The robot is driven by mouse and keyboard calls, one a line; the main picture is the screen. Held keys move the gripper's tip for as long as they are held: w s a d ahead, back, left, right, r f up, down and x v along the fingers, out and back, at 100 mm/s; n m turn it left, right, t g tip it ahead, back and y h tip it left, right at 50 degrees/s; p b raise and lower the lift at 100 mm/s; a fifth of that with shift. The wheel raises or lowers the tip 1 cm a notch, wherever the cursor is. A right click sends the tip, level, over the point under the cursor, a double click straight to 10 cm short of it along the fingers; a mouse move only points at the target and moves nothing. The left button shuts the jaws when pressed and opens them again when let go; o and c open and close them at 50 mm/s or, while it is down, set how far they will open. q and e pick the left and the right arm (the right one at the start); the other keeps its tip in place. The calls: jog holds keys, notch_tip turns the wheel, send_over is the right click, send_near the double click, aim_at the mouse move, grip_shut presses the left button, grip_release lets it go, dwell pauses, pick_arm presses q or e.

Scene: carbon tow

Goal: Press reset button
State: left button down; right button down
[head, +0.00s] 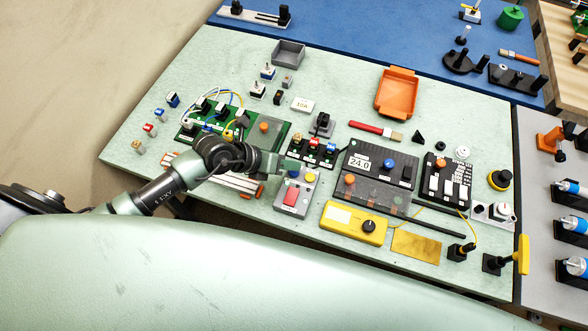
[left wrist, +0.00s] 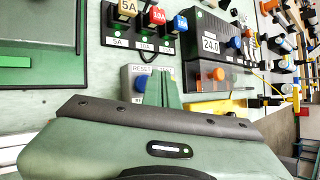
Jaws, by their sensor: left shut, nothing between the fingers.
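The reset box (head: 282,203) is a small grey box in the middle of the bench, with a blue button (head: 293,174), a yellow button (head: 310,177) and a red rocker. In the left wrist view a "RESET" label (left wrist: 143,70) shows on the box, with a blue button (left wrist: 141,83) beside my fingers. My left gripper (head: 289,163) is shut and empty, at the far edge of the box near the blue button. In the left wrist view its green fingers (left wrist: 162,90) hide part of the box. I cannot tell whether they touch it. My right gripper is not in view.
A fuse holder (head: 312,152) with coloured fuses stands just behind the box. A dark power unit reading 24.0 (head: 385,165) and a yellow meter (head: 350,224) stand to its right. A green circuit board (head: 270,145) lies to the left, partly under my arm.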

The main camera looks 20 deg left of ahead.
aim_at(291, 173)
pick_arm(q)
jog(key=shift+r+p, duration=2.35)
jog(key=shift+r, duration=0.2)
jog(key=shift+f, duration=0.1)
jog(key=shift+d, duration=0.1)
